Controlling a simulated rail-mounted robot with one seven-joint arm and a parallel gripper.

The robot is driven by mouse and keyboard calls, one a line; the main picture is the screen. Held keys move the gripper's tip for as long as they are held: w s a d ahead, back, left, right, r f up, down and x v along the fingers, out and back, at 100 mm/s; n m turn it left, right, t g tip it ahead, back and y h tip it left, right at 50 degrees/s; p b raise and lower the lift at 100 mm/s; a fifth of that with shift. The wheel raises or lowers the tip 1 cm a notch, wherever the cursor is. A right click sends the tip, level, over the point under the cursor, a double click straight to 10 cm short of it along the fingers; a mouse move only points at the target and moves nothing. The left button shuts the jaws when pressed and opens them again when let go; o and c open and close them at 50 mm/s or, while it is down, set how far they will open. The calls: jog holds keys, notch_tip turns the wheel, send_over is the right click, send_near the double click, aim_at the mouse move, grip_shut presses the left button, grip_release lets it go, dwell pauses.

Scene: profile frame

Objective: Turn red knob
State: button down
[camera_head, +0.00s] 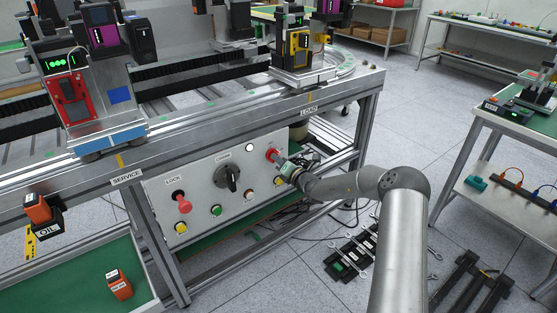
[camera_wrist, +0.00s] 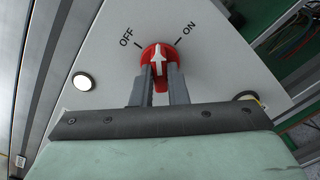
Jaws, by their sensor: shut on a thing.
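The red knob (camera_head: 271,155) sits at the upper right of the white control panel (camera_head: 212,158). In the wrist view the red knob (camera_wrist: 157,52) is round, with a raised grip and a white arrow. The arrow points about straight up, between the OFF label at its left and the ON label at its right. My gripper (camera_wrist: 159,76) has its two grey fingers on either side of the knob's raised grip and is shut on it. In the head view my gripper (camera_head: 281,161) reaches the panel from the right and partly hides the area beside the knob.
A metal frame post (camera_head: 370,125) stands right of the panel. Wrenches and a black rack (camera_head: 352,250) lie on the floor below my arm.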

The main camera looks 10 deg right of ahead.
jog(key=shift+n+b, duration=1.7)
jog(key=shift+n, duration=2.9)
jog(key=shift+d, duration=0.1)
jog(key=c, duration=1.4)
grip_release()
jog(key=shift+c, duration=0.2)
jog(key=p+v, duration=0.1)
jog(key=v, duration=1.6)
jog(key=shift+s, duration=0.2)
jog(key=shift+d, duration=0.1)
